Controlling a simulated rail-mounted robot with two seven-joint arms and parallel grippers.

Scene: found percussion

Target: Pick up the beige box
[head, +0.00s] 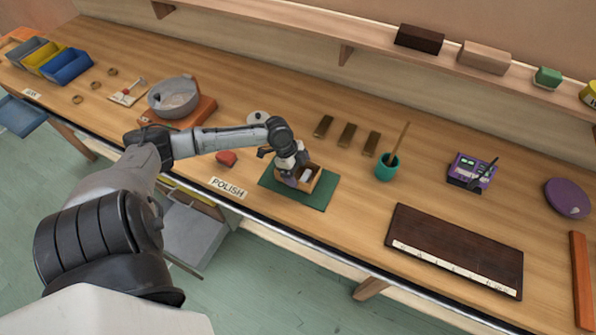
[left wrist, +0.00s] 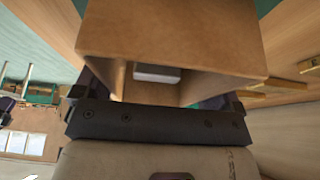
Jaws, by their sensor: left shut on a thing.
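The beige box (head: 314,182) is a small open tan box over the green mat (head: 268,184) near the table's front edge. My left gripper (head: 289,172) is shut on it, from its left side in the head view. In the left wrist view the box (left wrist: 175,32) fills the top, between the fingers, with a small white thing (left wrist: 157,74) inside. I cannot tell if its base touches the mat. My right gripper does not show.
A teal cup (head: 386,172) with a stick stands right of the mat. A red lump (head: 227,158) and a POLISH label (head: 228,187) lie to its left. A dark board (head: 455,251) lies front right. A grey bowl (head: 173,97) stands back left.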

